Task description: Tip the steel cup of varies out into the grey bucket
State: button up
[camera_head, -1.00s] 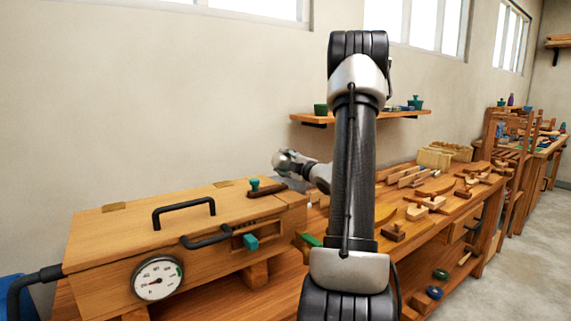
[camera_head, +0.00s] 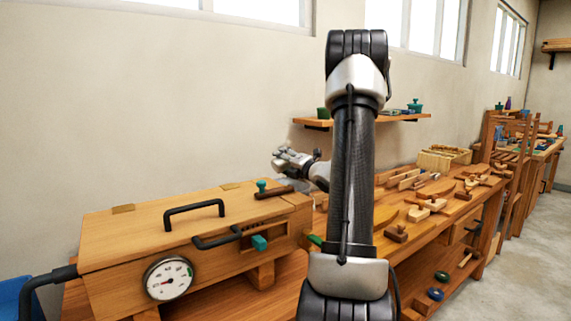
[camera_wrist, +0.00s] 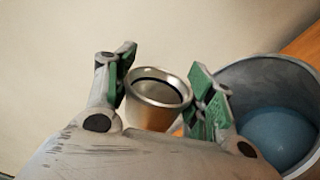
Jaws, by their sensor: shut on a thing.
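The steel cup (camera_wrist: 158,93) is between the green-padded fingers of my gripper (camera_wrist: 166,98) in the wrist view. My gripper is shut on it. The cup's round mouth and shiny rim show; its inside looks dark, and I cannot make out the varies in it. The grey bucket (camera_wrist: 257,72) is to the right of the cup, partly behind the right finger, with a smooth blue surface inside it. In the head view my gripper (camera_head: 280,160) is beyond the wooden box; the cup and bucket cannot be made out there, and my arm blocks part of the bench.
A wooden box (camera_head: 150,228) with black handles and a dial gauge (camera_head: 168,278) stands at the front left. Wooden tools and parts lie on the bench (camera_head: 447,212) to the right. A wall shelf (camera_head: 310,122) runs behind my arm.

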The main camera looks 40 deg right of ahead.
jog(key=n, duration=0.1)
jog(key=a+n, duration=0.1)
jog(key=n, duration=0.1)
jog(key=shift+a+r, duration=0.1)
jog(key=shift+r, duration=0.3)
jog(key=n, duration=0.2)
jog(key=a+n, duration=0.1)
jog(key=n, duration=0.1)
jog(key=shift+w+r, duration=0.1)
jog(key=shift+r, duration=0.3)
jog(key=n, duration=0.3)
jog(key=r+n, duration=0.1)
jog(key=n, duration=0.2)
jog(key=shift+a, duration=0.2)
